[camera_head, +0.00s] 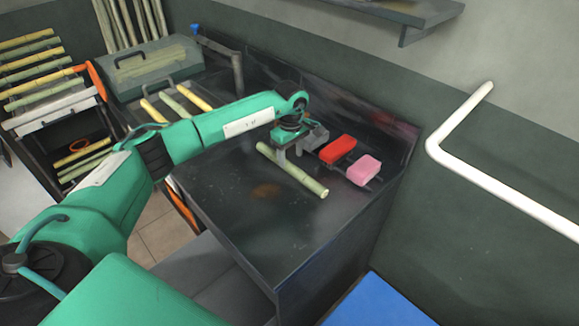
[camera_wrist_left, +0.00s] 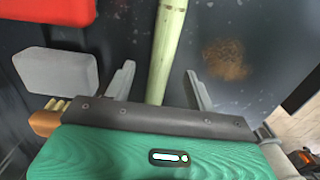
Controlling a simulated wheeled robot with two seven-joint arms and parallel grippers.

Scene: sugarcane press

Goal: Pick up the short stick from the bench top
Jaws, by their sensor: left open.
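The short stick (camera_head: 306,179), pale green cane, lies on the dark bench top (camera_head: 240,217) near its right end. My left gripper (camera_head: 288,152) is over the stick's far part and hides some of it. In the left wrist view the stick (camera_wrist_left: 167,50) runs between the two spread fingers of the left gripper (camera_wrist_left: 160,87). The fingers are open, one on each side of the stick, with gaps. I cannot tell how high the fingertips are above the bench. My right gripper is not in view.
A red block (camera_head: 338,149) and a pink sponge (camera_head: 364,170) lie right of the stick. A grey block (camera_wrist_left: 57,71) is beside the left finger in the wrist view. Other canes (camera_head: 177,103) lie further left. A white pipe (camera_head: 437,146) runs along the right wall.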

